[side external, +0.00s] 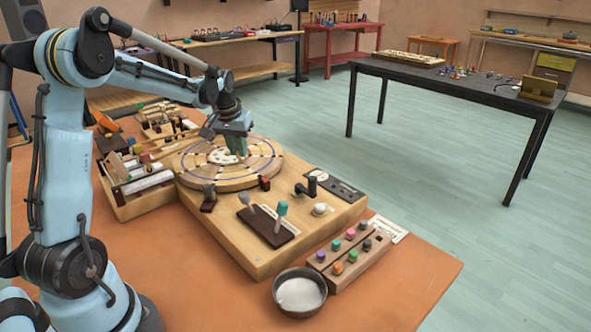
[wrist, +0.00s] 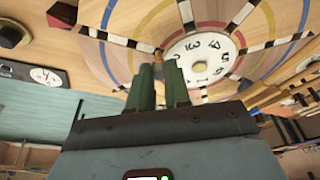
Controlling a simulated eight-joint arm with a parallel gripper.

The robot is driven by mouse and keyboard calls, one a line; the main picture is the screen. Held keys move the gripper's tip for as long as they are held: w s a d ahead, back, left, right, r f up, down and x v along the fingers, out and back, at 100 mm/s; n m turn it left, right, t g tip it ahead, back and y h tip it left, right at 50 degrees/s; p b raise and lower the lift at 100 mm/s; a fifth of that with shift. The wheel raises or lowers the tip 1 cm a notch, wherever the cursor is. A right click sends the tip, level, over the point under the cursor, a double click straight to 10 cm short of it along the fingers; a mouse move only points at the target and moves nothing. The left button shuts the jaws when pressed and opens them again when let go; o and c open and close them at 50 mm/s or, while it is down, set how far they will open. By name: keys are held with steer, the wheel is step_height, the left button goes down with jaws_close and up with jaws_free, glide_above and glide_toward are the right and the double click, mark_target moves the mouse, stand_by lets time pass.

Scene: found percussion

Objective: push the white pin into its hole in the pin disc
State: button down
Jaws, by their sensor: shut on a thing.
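The round wooden pin disc (side external: 190,178) has coloured rings, black-and-white radial strips and a white numbered centre; it fills the upper part of the wrist view (wrist: 128,62). My gripper (side external: 238,155) points down over the disc, just beside the numbered centre. In the wrist view its green fingers (wrist: 160,66) are close together with their tips near the disc face. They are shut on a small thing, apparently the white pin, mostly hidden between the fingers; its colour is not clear. I cannot make out the hole or how deep the pin sits.
The disc rests on a wooden base (side external: 245,255) with a teal-topped lever (side external: 281,213) and dark knobs. A rack of coloured pegs (side external: 345,272) and a metal bowl (side external: 300,293) stand in front. A compartment tray (side external: 130,208) lies left. The orange table's right front is clear.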

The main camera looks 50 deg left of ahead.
steer(key=shift+f, duration=0.85)
stand_by(0.6)
steer(key=c, duration=1)
jaws_free()
steer(key=shift+r, duration=0.1)
